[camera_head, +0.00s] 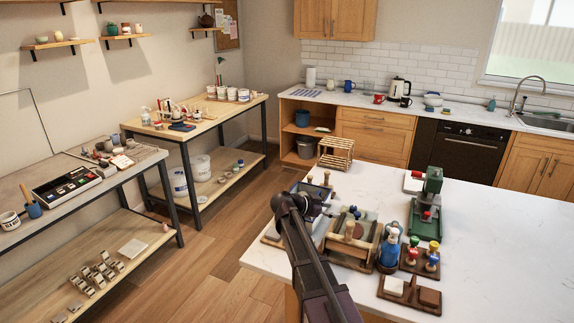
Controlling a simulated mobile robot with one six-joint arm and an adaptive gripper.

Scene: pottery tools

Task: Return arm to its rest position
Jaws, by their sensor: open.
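My dark arm rises from the bottom centre and bends at a joint over the left part of the white counter (490,235). My gripper (324,209) shows small and dark just right of that joint, pointing right. It is open, and I see nothing held in it. It is over or close to a dark tray of tools (318,186) at the counter's left end; the exact height cannot be told. My arm hides part of that tray and the counter edge.
Right of my arm stand a wooden box (349,245), a blue bottle (389,247), colored-knob tools (432,257), a tray with white and brown blocks (408,294) and a green press (428,200). The counter's right side is clear. Workbenches (195,125) line the left wall.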

